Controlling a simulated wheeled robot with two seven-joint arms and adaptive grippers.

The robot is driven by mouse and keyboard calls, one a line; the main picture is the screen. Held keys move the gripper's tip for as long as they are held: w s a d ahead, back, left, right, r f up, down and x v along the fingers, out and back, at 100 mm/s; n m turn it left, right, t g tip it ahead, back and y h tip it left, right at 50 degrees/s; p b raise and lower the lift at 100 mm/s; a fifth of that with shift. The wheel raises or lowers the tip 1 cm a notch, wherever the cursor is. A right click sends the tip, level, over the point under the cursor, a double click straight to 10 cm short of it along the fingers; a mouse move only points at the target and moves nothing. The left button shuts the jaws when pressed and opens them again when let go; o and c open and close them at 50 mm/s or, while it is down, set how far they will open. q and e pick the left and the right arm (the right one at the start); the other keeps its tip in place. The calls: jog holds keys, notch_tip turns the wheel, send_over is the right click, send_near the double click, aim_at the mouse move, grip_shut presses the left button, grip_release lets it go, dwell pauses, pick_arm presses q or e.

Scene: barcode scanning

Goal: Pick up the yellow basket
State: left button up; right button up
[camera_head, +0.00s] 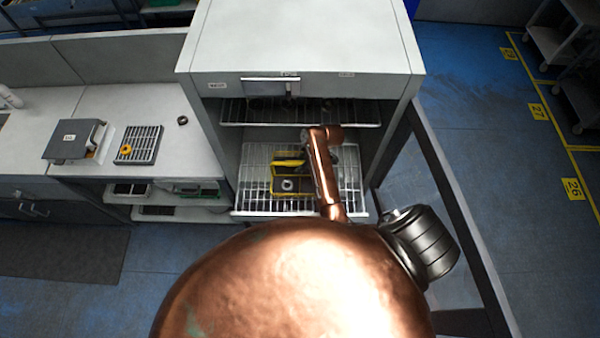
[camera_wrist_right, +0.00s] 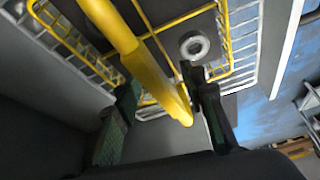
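The yellow basket (camera_head: 274,181) sits on a pulled-out wire shelf inside the grey cabinet. Its yellow handle (camera_wrist_right: 162,75) crosses the right wrist view diagonally, and part of its wire frame (camera_wrist_right: 180,20) shows behind. A pale ring (camera_wrist_right: 195,46) lies in the basket. My right gripper (camera_head: 304,155) is at the basket's upper right, partly hidden by my copper arm. In the wrist view, my right gripper's fingers (camera_wrist_right: 160,88) stand apart, with the handle passing between them. The handle is close to the right-hand finger; contact cannot be told. My left gripper is not in view.
The cabinet (camera_head: 300,40) encloses the basket, with another wire shelf (camera_head: 240,112) above it. On the left counter are a grey box (camera_head: 74,140), a slatted tray (camera_head: 140,146) and an orange ring (camera_head: 127,149). Open blue floor lies to the right.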

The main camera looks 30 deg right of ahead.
jog(key=shift+f, duration=0.2)
jog(key=shift+f, duration=0.25)
dwell(0.6)
grip_shut()
jog(key=shift+w+r, duration=0.1)
jog(key=shift+w, duration=0.05)
dwell(0.7)
